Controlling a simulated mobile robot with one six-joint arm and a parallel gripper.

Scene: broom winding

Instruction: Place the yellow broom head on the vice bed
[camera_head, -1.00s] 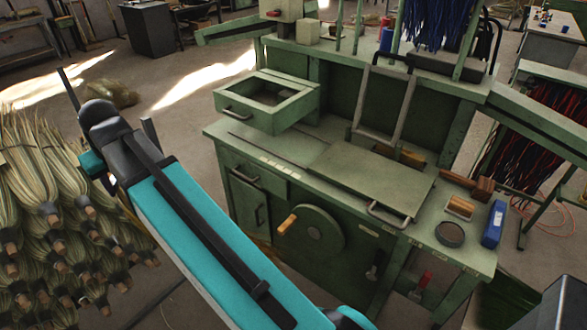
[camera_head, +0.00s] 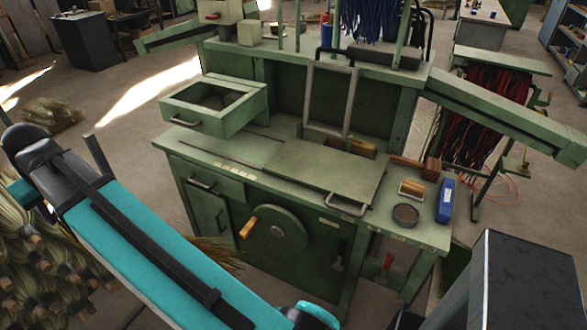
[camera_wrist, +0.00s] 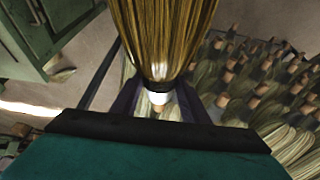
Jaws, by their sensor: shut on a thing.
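The yellow broom head (camera_wrist: 160,35) fills the top middle of the wrist view, its straw bristles pointing up and away from me. My gripper (camera_wrist: 158,104) is shut around its bound neck, with one dark finger on each side. In the head view only some of its bristles (camera_head: 218,254) show below my arm, in front of the green workbench; my gripper is hidden there. I take the flat green plate (camera_head: 325,172) with a metal handle on the bench top to be the vice bed. It looks bare, and the broom head is apart from it.
An upright metal frame (camera_head: 332,97) stands behind the plate. A raised open drawer box (camera_head: 212,108) is at its left. A round dark tin (camera_head: 405,214), a blue box (camera_head: 446,200) and wooden pieces (camera_head: 431,167) sit at its right. Several other broom heads (camera_head: 60,275) are piled at lower left.

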